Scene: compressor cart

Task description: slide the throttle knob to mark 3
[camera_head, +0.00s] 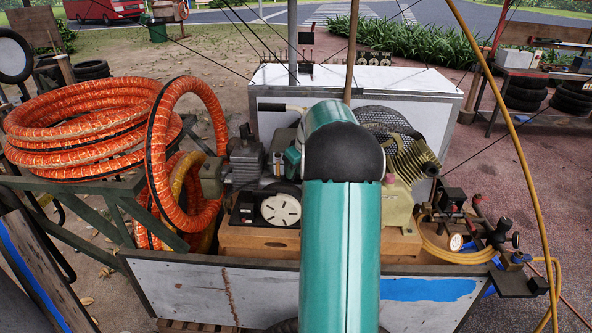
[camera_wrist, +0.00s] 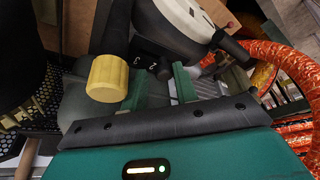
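A yellow cylindrical knob (camera_wrist: 107,78), which looks like the throttle knob, sits on a dark arm-like part in the wrist view. A black scale plate (camera_wrist: 147,62) with white marks 3 and 2 lies just right of it. Mark 3 is the one nearer the knob. My gripper (camera_wrist: 158,84) shows two green fingers standing apart with nothing seen held between them. The yellow knob is beside the left finger, outside the gap. Whether they touch, I cannot tell. In the head view my arm covers the middle of the machine, and I cannot make out the knob.
A white dial (camera_head: 280,210) sits on the cart, left of my arm. Orange hose coils (camera_head: 90,125) stand at the left. Gauges and valves (camera_head: 487,237) crowd the right end. The white front panel (camera_head: 205,292) edges the cart.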

